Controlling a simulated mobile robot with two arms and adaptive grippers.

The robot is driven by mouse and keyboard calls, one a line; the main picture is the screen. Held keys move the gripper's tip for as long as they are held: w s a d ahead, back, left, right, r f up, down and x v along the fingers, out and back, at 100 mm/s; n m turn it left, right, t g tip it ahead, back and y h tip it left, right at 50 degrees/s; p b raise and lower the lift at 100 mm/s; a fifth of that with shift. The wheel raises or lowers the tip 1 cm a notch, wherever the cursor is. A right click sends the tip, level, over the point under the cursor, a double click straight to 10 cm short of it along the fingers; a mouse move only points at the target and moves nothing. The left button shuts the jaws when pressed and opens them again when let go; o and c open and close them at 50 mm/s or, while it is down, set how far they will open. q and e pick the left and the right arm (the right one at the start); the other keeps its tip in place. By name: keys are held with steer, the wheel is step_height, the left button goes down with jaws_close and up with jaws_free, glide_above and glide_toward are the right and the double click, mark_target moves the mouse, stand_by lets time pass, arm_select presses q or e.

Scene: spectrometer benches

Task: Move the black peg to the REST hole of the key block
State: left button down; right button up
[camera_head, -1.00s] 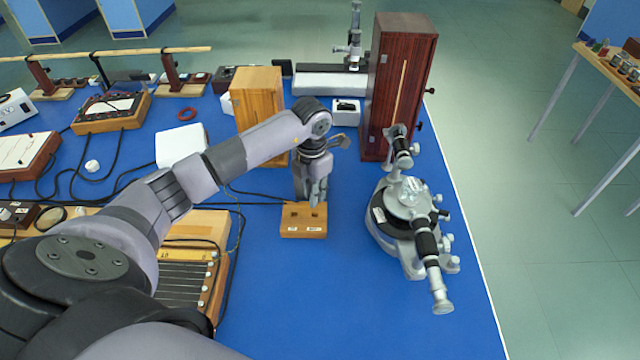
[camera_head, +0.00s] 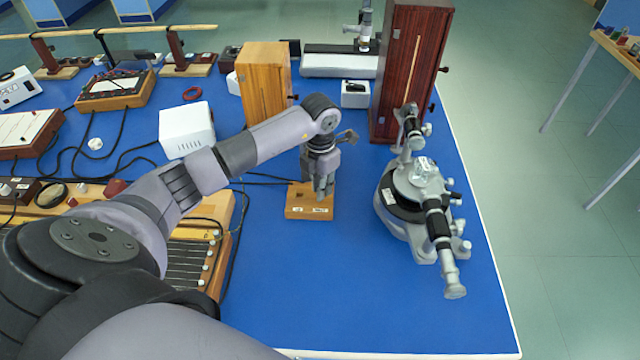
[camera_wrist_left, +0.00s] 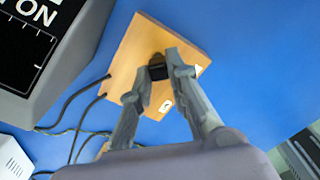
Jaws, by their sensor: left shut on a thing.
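The wooden key block (camera_head: 297,213) stands on the blue bench, with two small white labels on its front edge that are too small to read. My left gripper (camera_head: 322,193) points down over the right part of the block. In the left wrist view, its fingers (camera_wrist_left: 154,84) are shut on the black peg (camera_wrist_left: 157,73), a small dark piece low between the fingertips at the block (camera_wrist_left: 140,43). I cannot tell how deep the peg sits in a hole. A dark hole shows on the block's left part in the head view. My right gripper is not in view.
A grey-black spectrometer (camera_head: 408,195) stands to the right of the block. A light wooden box (camera_head: 264,80) and a tall dark red cabinet (camera_head: 410,70) stand behind. Cables and a slotted wooden apparatus (camera_head: 232,225) lie to the left. The bench in front is clear.

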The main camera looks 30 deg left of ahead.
arm_select(q)
steer(key=shift+f, duration=0.4)
steer(key=c, duration=1.5)
jaws_free()
steer(key=shift+o, duration=0.2)
steer(key=shift+r, duration=0.1)
step_height(320, 180, up, 12)
